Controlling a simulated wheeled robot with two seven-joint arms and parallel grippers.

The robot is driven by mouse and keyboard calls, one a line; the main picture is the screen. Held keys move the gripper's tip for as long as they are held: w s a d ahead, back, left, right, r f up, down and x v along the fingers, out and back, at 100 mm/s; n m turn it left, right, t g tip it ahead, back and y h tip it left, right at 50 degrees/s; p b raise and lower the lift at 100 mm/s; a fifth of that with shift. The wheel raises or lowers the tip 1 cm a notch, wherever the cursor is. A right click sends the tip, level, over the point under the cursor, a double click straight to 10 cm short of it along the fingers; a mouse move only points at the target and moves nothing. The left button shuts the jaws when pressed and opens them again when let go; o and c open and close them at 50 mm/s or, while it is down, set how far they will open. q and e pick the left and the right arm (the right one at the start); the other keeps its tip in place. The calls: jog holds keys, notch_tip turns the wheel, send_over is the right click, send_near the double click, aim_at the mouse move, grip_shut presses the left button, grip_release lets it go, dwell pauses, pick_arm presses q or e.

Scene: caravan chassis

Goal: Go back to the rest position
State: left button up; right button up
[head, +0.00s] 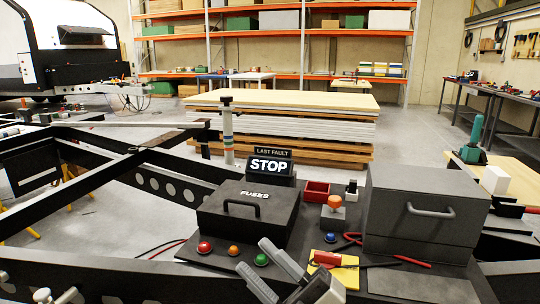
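My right gripper (252,256) is at the bottom centre of the head view, pointing up and left.
The panel holds a fuses box (248,209), a STOP display (270,165), a grey handled box (424,212), an orange-topped knob (334,202) and a red-handled tool on a yellow block (338,274). Black chassis beams (110,160) run left. Stacked boards (290,125) stand behind.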

jog(key=s+d+f+m+t+h+p, duration=0.1)
jog(key=d+f+m+t+h, duration=0.1)
jog(key=d+f+m+h, duration=0.45)
jog(key=s+d+f+m+t+h, duration=0.1)
jog(key=d+f+m+h, duration=0.3)
jog(key=f+m+h, duration=0.6)
jog(key=s+d+f+m+g+p, duration=0.1)
jog(key=s+d+f+m+g, duration=0.3)
jog(key=s+f, duration=0.5)
jog(key=shift+s+f+m+g, duration=0.25)
jog(key=shift+s+m+g, duration=0.2)
jog(key=shift+m+g, duration=0.35)
jog(key=shift+c, duration=0.4)
